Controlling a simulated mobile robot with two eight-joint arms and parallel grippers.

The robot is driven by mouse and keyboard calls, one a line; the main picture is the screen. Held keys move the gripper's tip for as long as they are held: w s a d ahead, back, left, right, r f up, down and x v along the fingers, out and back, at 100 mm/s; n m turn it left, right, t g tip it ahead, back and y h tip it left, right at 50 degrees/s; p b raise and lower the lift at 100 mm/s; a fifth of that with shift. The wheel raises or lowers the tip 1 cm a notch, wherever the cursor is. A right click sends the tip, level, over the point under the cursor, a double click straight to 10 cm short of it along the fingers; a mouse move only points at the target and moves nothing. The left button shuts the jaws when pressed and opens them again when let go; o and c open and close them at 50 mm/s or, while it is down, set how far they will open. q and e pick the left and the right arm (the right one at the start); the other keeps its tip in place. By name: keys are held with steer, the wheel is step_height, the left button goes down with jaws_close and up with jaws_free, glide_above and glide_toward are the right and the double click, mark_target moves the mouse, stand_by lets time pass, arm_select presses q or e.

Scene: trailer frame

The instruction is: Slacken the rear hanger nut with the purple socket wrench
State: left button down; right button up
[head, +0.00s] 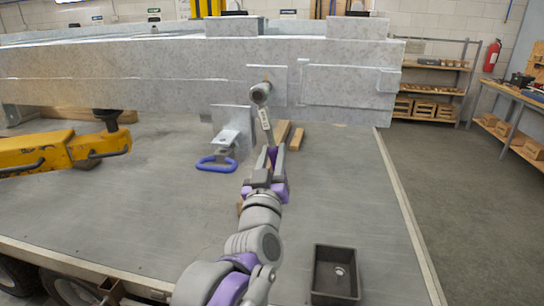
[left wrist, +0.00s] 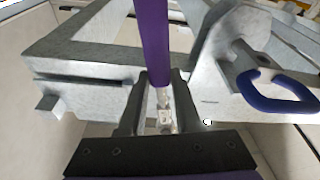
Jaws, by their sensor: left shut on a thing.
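The purple socket wrench (head: 264,122) stands roughly upright in the head view, with its round grey head at the top and its purple handle low between my fingers. My left gripper (head: 272,158) is shut on the wrench. In the left wrist view the purple handle (left wrist: 152,40) runs up from between the fingers (left wrist: 158,88). The wrench head lies in front of a hanger plate (head: 281,82) on the pale trailer beam (head: 170,58). The rear hanger nut is not visible; I cannot tell whether the head is seated on it. My right gripper is not in view.
A bracket with a blue loop handle (head: 216,163) stands left of the wrench; the loop also shows in the left wrist view (left wrist: 278,104). Wood blocks (head: 296,139) lie behind my gripper. A yellow jack (head: 62,150) is at left. A black bin (head: 335,274) sits at front right.

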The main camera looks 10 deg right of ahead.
arm_select(q)
steer(key=shift+w, duration=0.2)
steer(key=shift+w+d, duration=0.3)
steer(key=shift+w, duration=0.6)
steer(key=c, duration=1.3)
jaws_free()
jaws_close()
